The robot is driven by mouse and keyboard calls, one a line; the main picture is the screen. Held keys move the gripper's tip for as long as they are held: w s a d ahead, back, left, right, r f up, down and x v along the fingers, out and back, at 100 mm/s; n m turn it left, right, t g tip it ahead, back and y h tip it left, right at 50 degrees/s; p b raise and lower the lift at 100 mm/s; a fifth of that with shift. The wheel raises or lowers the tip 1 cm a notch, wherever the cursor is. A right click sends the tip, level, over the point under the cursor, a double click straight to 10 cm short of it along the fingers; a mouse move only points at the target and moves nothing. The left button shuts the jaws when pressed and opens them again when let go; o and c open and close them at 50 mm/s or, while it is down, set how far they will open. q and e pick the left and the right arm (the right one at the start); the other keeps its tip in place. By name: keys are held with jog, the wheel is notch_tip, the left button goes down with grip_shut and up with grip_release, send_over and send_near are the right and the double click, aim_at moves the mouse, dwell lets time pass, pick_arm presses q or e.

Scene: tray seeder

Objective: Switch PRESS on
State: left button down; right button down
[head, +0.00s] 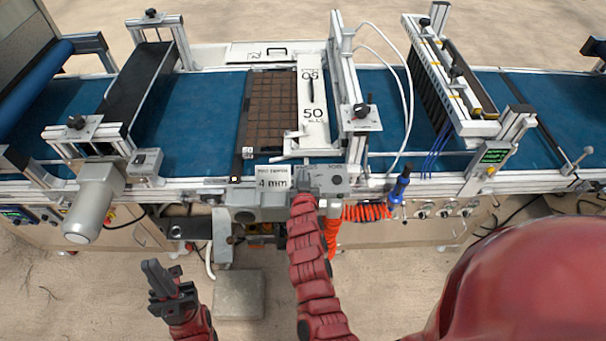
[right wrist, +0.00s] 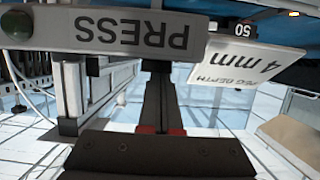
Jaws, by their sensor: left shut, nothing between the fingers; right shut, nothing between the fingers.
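The grey bar lettered PRESS (right wrist: 135,32) crosses the top of the right wrist view, its text upside down. A dark green round piece (right wrist: 17,24) sits at its left end; I cannot tell whether it is a lamp or a button. No switch lever can be made out clearly. My right gripper (right wrist: 160,92) is shut and empty, its fingertips close to the lower edge of the bar; contact is unclear. In the head view my right gripper (head: 306,184) is at the grey press housing (head: 334,176), partly covering it. My left gripper (head: 160,278) is shut and empty, low in front of the machine.
A white sign reading 4 mm (head: 272,184) stands left of my right gripper. A seed tray (head: 270,108) lies on the blue belt (head: 190,120).

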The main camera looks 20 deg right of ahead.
jog(key=shift+w+f, duration=0.1)
dwell(0.3)
jog(key=shift+w+d+b, duration=0.15)
jog(key=shift+w+b, duration=0.4)
jog(key=shift+w, duration=0.05)
jog(key=shift+w+g, duration=0.15)
jog(key=shift+g, duration=0.15)
